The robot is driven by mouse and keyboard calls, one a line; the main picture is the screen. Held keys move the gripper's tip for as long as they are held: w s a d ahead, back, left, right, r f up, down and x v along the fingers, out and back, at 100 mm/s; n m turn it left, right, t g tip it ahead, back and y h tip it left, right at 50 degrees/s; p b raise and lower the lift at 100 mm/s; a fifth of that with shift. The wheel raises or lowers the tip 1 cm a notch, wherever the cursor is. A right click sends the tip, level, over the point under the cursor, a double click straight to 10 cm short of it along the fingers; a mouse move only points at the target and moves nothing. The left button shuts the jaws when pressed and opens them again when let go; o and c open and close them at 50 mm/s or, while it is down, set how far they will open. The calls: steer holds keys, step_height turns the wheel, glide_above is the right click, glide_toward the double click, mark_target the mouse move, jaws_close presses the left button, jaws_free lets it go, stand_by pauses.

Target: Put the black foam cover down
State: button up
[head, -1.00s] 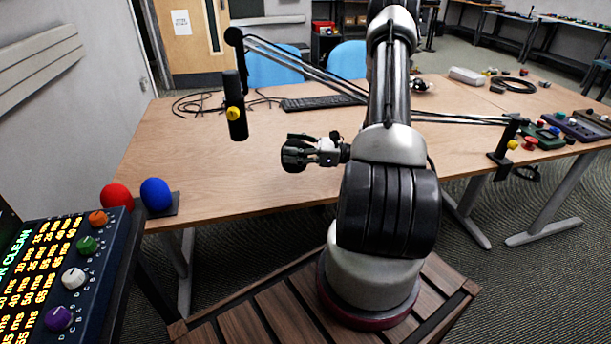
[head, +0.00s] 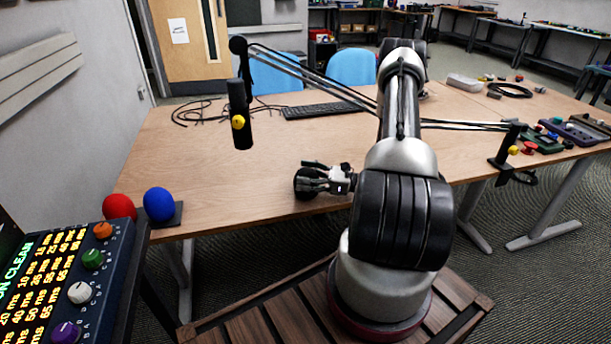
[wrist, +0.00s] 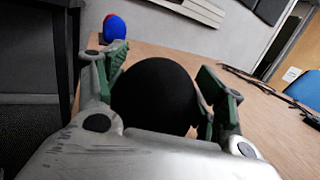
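The black foam cover (wrist: 155,95) is a round dark ball between the two fingers of my gripper (wrist: 160,88) in the wrist view. The fingers lie against its sides, and its lower part is hidden behind the gripper body. In the head view my gripper (head: 316,181) points left, with the black foam cover (head: 304,184) at its tip, over the front part of the wooden table (head: 220,180). I cannot tell from these views whether the cover touches the tabletop.
A red foam ball (head: 118,206) and a blue foam ball (head: 159,204) sit at the table's front left corner. A boom arm with a black microphone (head: 240,118) hangs over the table. A keyboard (head: 322,108) and cables (head: 200,110) lie further back. The left middle of the table is clear.

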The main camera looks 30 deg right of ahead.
steer(key=shift+o, duration=0.6)
steer(key=shift+r, duration=0.1)
steer(key=shift+s+d, duration=0.2)
steer(key=shift+d, duration=0.1)
steer(key=v, duration=1.1)
steer(key=shift+d, duration=0.1)
steer(key=shift+s, duration=0.1)
